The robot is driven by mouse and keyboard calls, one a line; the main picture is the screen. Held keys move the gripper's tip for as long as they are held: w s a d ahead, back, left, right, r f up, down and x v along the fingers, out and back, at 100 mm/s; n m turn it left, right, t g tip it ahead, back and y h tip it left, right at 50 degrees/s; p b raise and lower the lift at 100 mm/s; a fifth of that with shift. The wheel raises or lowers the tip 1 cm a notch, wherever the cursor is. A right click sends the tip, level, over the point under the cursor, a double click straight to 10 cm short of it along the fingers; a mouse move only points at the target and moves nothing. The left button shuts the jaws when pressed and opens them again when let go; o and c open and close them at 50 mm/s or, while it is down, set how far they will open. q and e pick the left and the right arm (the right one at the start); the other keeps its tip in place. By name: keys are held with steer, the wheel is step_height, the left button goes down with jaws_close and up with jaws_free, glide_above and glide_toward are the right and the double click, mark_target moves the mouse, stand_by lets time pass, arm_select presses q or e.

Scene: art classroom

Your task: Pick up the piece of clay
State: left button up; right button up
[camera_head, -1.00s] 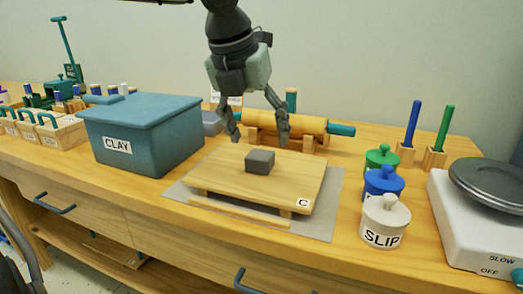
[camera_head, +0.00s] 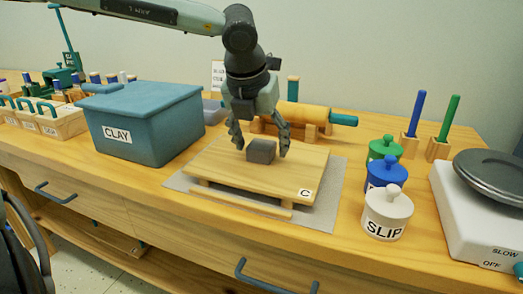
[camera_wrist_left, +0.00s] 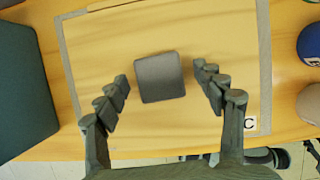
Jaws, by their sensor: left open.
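The piece of clay (camera_head: 261,151) is a small dark grey block on a raised wooden board (camera_head: 235,178) marked C. It also shows in the left wrist view (camera_wrist_left: 160,77), near the middle. My left gripper (camera_head: 261,146) points down over the board with its fingers at either side of the clay. In the left wrist view the open fingers (camera_wrist_left: 168,90) stand apart from the block, with a gap on each side. My right gripper is not in view.
A blue box labelled CLAY (camera_head: 150,132) stands left of the board. A rolling pin (camera_head: 302,115) lies behind it. Lidded jars, including a white SLIP jar (camera_head: 387,214), and a wheel (camera_head: 490,180) stand to the right.

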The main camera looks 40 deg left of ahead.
arm_select(q)
steer(key=c, duration=1.4)
steer(key=shift+o, duration=0.2)
steer(key=shift+r, duration=0.1)
